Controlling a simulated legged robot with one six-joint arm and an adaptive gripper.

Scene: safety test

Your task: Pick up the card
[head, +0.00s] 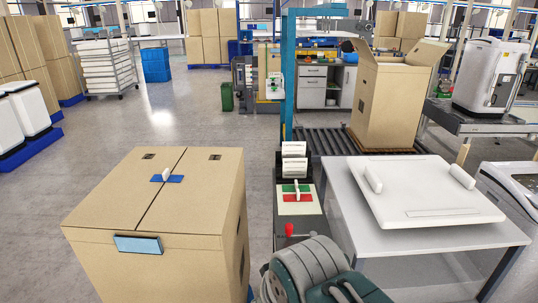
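Several flat pieces could be the card, and I cannot tell which one it is. A dark blue flat piece (167,178) lies on top of the closed cardboard box (100,205), with a small white piece (166,174) standing on it. A light blue flat piece (138,244) is at the upper front edge of the same box. A green piece (294,188) and a red piece (298,198) lie on a pale board right of the box, with a small white piece upright between them. My gripper is not in view.
A grey table (350,205) with a white panel (430,212) stands at the right. A grey and teal ribbed machine-like part (315,270) and a red knob (289,229) are at the bottom centre. An open carton (385,110) stands behind.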

